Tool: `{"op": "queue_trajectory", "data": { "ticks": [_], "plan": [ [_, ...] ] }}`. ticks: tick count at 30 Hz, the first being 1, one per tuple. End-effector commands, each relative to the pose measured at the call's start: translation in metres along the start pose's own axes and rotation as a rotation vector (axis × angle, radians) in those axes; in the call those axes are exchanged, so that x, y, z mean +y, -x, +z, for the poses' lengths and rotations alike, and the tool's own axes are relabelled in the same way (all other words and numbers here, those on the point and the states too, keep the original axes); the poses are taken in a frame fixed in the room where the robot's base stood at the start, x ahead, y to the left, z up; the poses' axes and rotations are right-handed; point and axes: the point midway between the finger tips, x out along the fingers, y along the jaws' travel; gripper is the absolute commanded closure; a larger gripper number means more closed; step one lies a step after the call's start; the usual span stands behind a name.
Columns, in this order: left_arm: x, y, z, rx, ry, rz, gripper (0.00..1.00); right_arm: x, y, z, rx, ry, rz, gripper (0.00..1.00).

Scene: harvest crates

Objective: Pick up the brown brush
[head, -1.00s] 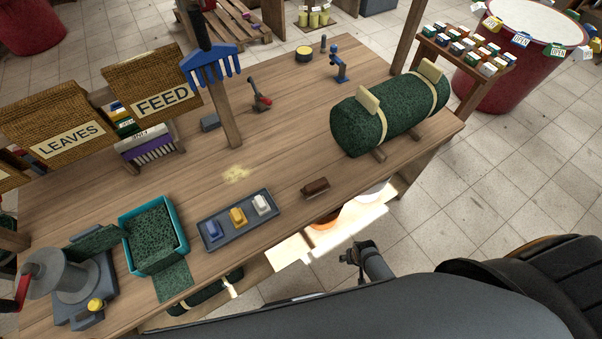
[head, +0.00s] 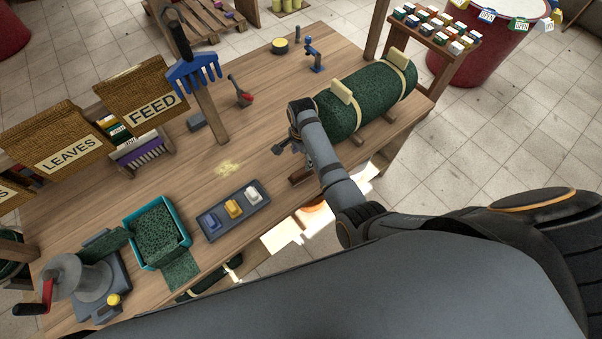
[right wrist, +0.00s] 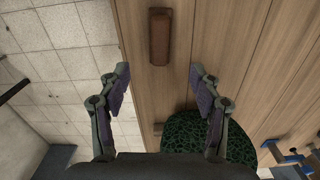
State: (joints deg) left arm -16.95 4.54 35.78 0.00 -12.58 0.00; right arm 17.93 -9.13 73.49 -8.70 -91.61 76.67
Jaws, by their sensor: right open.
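The brown brush (right wrist: 160,38) lies on the wooden table near its edge, a small dark block in the right wrist view. In the head view the brush (head: 297,177) is partly hidden by my right arm. My right gripper (head: 287,148) is above the table, just behind the brush in the head view. In the right wrist view my right gripper (right wrist: 160,76) is open and empty, its fingers apart, with the brush beyond the tips and between their lines. My left gripper is not in view.
A green roll (head: 366,97) on wooden supports stands close to the right of my gripper. A grey tray (head: 226,226) with blue, yellow and white blocks lies left of the brush. A teal-rimmed box (head: 133,237) is further left. The table middle is mostly clear.

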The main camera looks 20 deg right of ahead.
Motion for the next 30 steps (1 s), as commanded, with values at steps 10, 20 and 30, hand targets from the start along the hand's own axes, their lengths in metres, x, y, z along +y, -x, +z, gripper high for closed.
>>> {"op": "queue_trajectory", "data": {
  "ticks": [10,20,30],
  "plan": [
    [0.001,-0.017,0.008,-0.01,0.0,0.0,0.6,0.001,-0.05,0.001,-0.001,-0.002,0.001,0.36],
    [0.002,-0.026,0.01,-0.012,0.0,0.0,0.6,0.0,-0.062,0.001,-0.001,-0.001,0.0,0.36],
    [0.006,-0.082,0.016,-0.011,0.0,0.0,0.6,0.0,-0.109,0.004,0.0,0.0,0.0,0.36]
  ]
}}
